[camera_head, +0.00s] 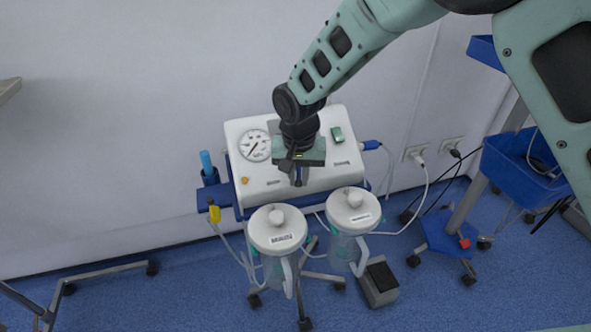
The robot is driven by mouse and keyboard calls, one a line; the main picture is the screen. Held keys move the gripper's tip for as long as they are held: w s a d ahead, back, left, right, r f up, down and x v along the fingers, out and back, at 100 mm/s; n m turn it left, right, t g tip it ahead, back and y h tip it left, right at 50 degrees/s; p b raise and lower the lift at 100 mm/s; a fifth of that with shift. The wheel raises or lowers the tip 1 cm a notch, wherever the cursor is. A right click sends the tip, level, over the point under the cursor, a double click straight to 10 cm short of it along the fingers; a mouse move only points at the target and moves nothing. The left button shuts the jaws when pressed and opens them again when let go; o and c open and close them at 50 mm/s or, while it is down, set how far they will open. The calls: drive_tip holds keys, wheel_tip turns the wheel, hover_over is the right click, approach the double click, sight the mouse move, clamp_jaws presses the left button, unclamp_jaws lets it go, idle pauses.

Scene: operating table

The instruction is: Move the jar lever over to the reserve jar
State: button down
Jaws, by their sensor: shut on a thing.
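The white suction unit (262,187) stands against the wall, with a round gauge (255,146) and a green switch (338,134) on its top panel. My gripper (299,178) points down over the middle of the panel, its fingers shut on the jar lever, which the fingers and hand mostly hide. I cannot tell which way the lever points. Two clear lidded jars hang in front of the unit. The left jar (277,231) has a label that seems to read MAIN. The right jar (354,212) has a smaller label, too small to read surely, and appears to be the reserve jar.
A blue bottle (207,165) sits in a holder left of the unit, with a yellow connector (214,213) below. Tubes and a cable run to wall sockets (415,153) at right. A grey foot pedal (379,280) lies on the floor. A blue trolley (520,165) stands at right.

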drive_tip(key=n+h, duration=0.1)
drive_tip(key=d+n+t, duration=0.1)
drive_tip(key=n, duration=0.1)
drive_tip(key=n+h+p, duration=0.1)
drive_tip(key=shift+w+d+n+t+h, duration=0.15)
drive_tip(key=shift+d+n+t+h, duration=0.15)
drive_tip(key=shift+n, duration=0.1)
drive_tip(key=shift+w+d+r+n+t+h, duration=0.1)
drive_tip(key=shift+d+n+t+h, duration=0.15)
drive_tip(key=shift+n, duration=0.4)
drive_tip(key=shift+w+d+f+n+t+h, duration=0.15)
drive_tip(key=shift+n+t, duration=0.2)
drive_tip(key=shift+n, duration=0.35)
drive_tip(key=shift+w+d+r+n+t+h, duration=0.1)
drive_tip(key=shift+d+r+n+t+h, duration=0.15)
drive_tip(key=shift+n, duration=0.4)
drive_tip(key=shift+w+f, duration=0.1)
drive_tip(key=c, duration=1.4)
unclamp_jaws()
drive_tip(key=shift+o, duration=0.2)
drive_tip(key=v, duration=1.7)
